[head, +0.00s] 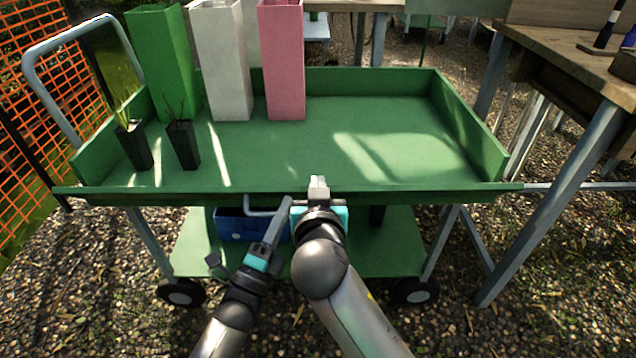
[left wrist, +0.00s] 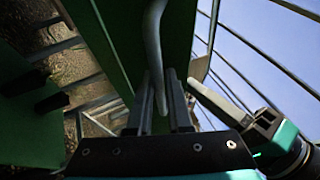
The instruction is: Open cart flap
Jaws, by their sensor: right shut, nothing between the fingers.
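The green cart (head: 360,135) stands in front of me, its long front edge toward me. The flap (head: 420,194) shows as a narrow green strip along that edge; its tilt cannot be told. A grey bar handle (head: 262,212) sits below the edge, and also shows in the left wrist view (left wrist: 155,45) against a green panel. My left gripper (head: 286,206) is at the handle's right part; its fingers (left wrist: 165,92) lie close on both sides of the bar. My right gripper (head: 318,184) is shut and empty at the middle of the front edge, fingertips just over it.
Green, white and pink tall containers (head: 284,65) and two dark plant pots (head: 183,145) stand on the cart's left half. Its right half is bare. A blue crate (head: 232,225) sits on the lower shelf. A wooden table (head: 570,50) stands close at right, orange fencing (head: 35,110) at left.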

